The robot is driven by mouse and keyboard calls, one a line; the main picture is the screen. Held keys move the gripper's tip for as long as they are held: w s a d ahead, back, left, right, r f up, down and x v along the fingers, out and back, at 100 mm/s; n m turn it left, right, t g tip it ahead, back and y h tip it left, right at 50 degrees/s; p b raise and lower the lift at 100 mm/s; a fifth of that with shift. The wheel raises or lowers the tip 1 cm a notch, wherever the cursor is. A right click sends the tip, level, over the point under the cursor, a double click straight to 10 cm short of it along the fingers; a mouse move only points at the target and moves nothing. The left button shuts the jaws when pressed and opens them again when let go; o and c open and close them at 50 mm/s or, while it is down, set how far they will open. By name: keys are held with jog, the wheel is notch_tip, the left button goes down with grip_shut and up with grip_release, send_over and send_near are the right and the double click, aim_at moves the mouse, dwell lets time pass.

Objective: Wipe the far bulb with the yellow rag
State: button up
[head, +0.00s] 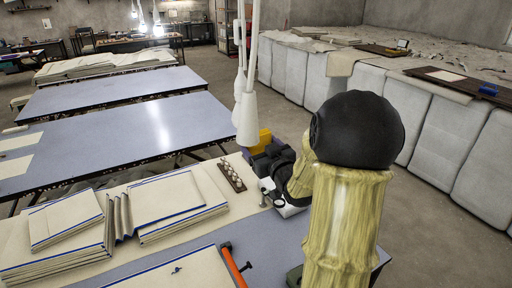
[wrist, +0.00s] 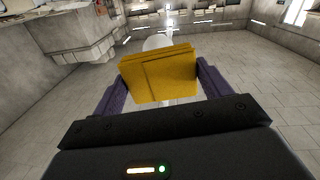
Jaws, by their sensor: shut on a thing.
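My gripper (wrist: 157,80) is shut on the yellow rag (wrist: 158,75), which hangs folded between its two purple fingers. In the head view the rag (head: 264,136) shows as a small yellow patch beside the nearest hanging white lamp (head: 247,122); my arm hides most of the gripper. A second white lamp (head: 238,88) hangs just behind that one. In the wrist view a pale rounded shape (wrist: 157,43) shows above and behind the rag, mostly hidden by it. I cannot tell which lamp it is or whether the rag touches it. Neither near lamp's bulb is clearly visible.
Lit lamps (head: 157,30) hang far back. The near table (head: 170,262) holds folded cloth stacks (head: 180,205), a brown rack (head: 231,177) of small white pieces and an orange-handled tool (head: 233,265). Blue-grey tables (head: 130,130) stand behind; padded bales (head: 430,125) line the right.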

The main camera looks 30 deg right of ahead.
aim_at(246, 118)
jog(key=shift+d, duration=0.35)
jog(key=shift+w+d, duration=0.25)
jog(key=w, duration=0.1)
jog(key=w+p, duration=0.1)
jog(key=w, duration=0.1)
jog(key=shift+w+a, duration=0.25)
jog(key=shift+a, duration=0.1)
jog(key=shift+w+p, duration=0.3)
jog(key=shift+w, duration=0.75)
jog(key=shift+w+d, duration=0.2)
jog(key=shift+w, duration=0.75)
jog(key=shift+s+r+p, duration=0.1)
jog(key=shift+r+p, duration=0.65)
jog(key=shift+r, duration=1.25)
jog(key=shift+b, duration=0.3)
